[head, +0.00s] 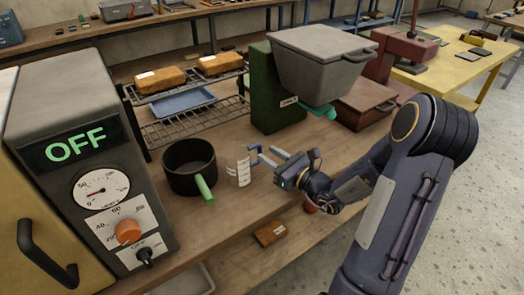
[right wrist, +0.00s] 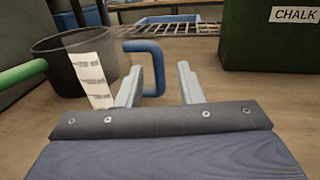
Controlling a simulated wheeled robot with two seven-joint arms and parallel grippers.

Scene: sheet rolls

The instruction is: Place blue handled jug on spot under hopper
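The jug (head: 238,170) is a small clear vessel with white marked bands, upright on the wooden bench right of a black pot. Its blue handle (right wrist: 158,72) faces my right gripper. My right gripper (head: 264,156) is open, low over the bench. In the right wrist view its fingers (right wrist: 160,84) are apart; the handle's upright shows between them, closer to the left finger. I cannot tell if they touch. The grey hopper (head: 315,62) sits on a green stand (head: 262,95) labelled CHALK, with a teal spout (head: 325,114). No marked spot is clear below it. My left gripper is out of view.
The black pot (head: 187,160) with a green handle stands close left of the jug. A wire rack (head: 195,128) with brown blocks is behind. An oven with an OFF display (head: 75,145) fills the left. A brown box (head: 365,102) is right of the hopper stand.

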